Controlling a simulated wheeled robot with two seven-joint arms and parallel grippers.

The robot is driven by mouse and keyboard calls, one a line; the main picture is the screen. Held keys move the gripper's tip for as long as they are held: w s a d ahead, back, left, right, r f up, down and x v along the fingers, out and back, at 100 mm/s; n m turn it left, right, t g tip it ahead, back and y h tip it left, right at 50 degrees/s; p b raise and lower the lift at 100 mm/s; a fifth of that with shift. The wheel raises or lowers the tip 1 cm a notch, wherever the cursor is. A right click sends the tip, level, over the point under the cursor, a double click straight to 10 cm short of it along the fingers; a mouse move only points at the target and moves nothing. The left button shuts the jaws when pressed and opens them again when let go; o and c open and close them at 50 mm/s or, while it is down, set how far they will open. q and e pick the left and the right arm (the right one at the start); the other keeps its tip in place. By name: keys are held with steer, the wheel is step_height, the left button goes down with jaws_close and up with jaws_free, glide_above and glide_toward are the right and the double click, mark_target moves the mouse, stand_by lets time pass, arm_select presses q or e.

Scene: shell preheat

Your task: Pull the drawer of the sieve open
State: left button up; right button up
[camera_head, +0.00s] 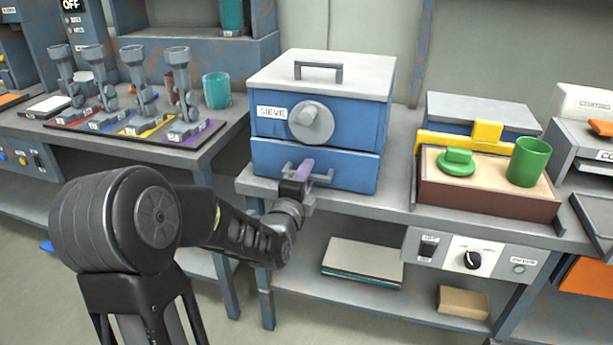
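The blue sieve (361,122) stands on the bench in the middle, with a grey lid, a round knob and a label reading SIEVE. Its drawer (355,172) is the lower blue front, with a grey bar handle (324,178). The drawer looks shut or nearly so. My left gripper (302,170) is at the drawer handle, over its left and middle part. A purple fingertip shows against the drawer front. The finger gap is hidden, so I cannot tell whether it grips the handle. My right gripper is not in view.
Several grey tools stand on a coloured rack (215,127) at left. A control panel (473,258) is below the bench edge.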

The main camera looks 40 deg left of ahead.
arm_select(q)
steer(key=shift+c, duration=0.2)
jaws_close()
stand_by(1.1)
